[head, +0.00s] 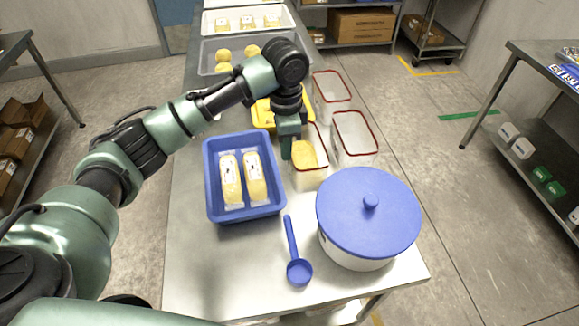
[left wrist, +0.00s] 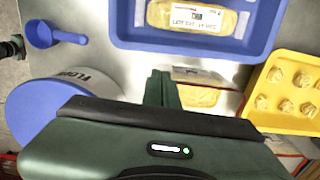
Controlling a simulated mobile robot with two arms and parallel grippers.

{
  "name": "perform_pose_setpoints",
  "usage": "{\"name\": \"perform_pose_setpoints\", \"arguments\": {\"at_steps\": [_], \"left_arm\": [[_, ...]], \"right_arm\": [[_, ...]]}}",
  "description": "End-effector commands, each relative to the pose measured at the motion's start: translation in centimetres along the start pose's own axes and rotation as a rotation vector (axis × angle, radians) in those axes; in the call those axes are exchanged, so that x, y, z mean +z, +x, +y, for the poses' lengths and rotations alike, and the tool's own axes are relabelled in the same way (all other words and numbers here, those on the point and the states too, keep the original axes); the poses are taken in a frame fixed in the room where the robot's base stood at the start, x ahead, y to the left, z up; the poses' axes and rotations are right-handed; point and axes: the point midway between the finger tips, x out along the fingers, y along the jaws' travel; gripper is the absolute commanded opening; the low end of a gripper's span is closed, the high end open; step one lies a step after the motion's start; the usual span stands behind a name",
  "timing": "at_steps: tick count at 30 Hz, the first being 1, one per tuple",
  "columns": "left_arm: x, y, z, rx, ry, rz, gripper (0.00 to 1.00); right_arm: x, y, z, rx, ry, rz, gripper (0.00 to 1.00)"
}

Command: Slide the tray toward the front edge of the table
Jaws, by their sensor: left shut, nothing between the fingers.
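The blue tray (head: 246,213) lies on the steel table (head: 200,270), left of centre, with two pale yellow labelled packs (head: 255,176) in it. It also shows at the top of the left wrist view (left wrist: 200,51), with one pack (left wrist: 200,17) in sight. My left gripper (head: 286,150) is shut and empty, pointing down just right of the tray's far right side. In the left wrist view its closed fingers (left wrist: 161,88) are apart from the tray in the picture. Whether they touch anything below cannot be told. My right gripper is not in view.
Right of the tray stand red-rimmed clear bins (head: 354,139), one with yellow contents (head: 304,155). A blue-lidded tub (head: 368,215) and a blue scoop (head: 298,268) are nearer the front. A yellow tray (left wrist: 290,118) is behind. The table in front of the blue tray is clear.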

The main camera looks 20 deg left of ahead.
Motion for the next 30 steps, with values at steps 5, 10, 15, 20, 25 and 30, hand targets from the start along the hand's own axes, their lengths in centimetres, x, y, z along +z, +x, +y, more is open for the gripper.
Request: {"name": "perform_pose_setpoints", "arguments": {"at_steps": [5,10,15,20,25,30], "left_arm": [[0.1,2.4,0.2,0.006,0.000,-0.004,0.00],[0.1,5.6,0.1,0.004,-0.001,-0.003,0.00],[0.1,8.2,0.1,0.002,-0.003,-0.003,0.00],[0.1,9.4,0.0,0.000,-0.002,-0.001,0.00],[0.0,9.7,0.0,-0.001,-0.001,0.000,0.00],[0.0,9.7,0.0,-0.001,-0.002,0.000,0.00]], "right_arm": [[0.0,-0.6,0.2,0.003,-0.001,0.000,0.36],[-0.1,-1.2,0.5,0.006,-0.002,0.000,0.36],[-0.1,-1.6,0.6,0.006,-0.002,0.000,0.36],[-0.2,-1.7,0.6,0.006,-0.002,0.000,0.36],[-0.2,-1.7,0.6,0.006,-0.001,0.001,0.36],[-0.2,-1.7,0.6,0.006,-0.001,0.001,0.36]]}}
